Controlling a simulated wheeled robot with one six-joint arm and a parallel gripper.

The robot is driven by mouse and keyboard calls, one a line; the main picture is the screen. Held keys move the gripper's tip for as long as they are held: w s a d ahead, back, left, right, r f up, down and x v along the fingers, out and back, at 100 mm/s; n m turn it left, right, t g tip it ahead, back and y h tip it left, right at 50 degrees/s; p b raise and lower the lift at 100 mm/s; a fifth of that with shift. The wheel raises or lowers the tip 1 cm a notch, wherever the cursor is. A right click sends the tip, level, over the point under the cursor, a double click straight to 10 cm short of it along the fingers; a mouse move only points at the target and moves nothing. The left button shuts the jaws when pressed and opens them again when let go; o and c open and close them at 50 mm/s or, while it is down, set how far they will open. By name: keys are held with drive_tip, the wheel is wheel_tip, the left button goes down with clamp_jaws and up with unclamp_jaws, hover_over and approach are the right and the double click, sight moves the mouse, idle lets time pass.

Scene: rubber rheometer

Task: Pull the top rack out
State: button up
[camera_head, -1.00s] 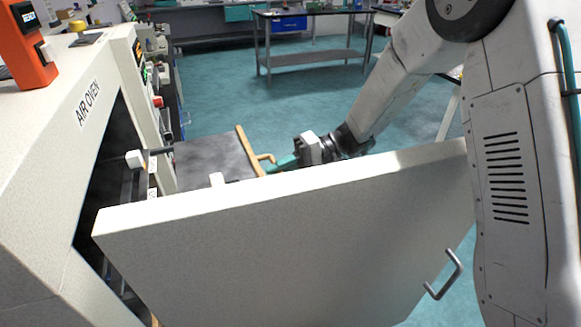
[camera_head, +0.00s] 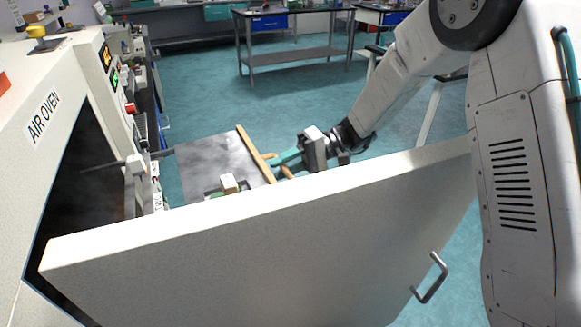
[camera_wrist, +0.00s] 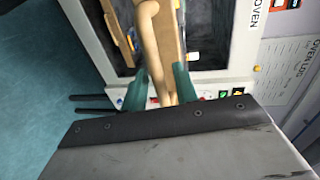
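The top rack (camera_head: 212,162), a dark flat shelf with a tan front bar (camera_head: 254,152), sticks out of the oven's opening in the head view. A tan handle (camera_head: 286,172) projects from the bar. My gripper (camera_head: 284,160) is at this handle, its green fingers level with it. In the wrist view the fingers (camera_wrist: 160,88) stand on either side of the tan handle (camera_wrist: 156,50) and appear closed on it. The rack's inner end is partly hidden by the oven and its door.
The air oven (camera_head: 22,165) stands at the left with its door (camera_head: 270,250) open, a broad white panel below my arm and in front of the rack. Control knobs line the oven's far side. Open teal floor (camera_head: 230,105) lies beyond, with a workbench (camera_head: 295,58) behind.

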drive_tip(key=shift+s+d, duration=0.1)
drive_tip(key=v, duration=0.7)
drive_tip(key=shift+w+d, duration=0.2)
drive_tip(key=shift+d, duration=0.1)
drive_tip(key=shift+r, duration=0.1)
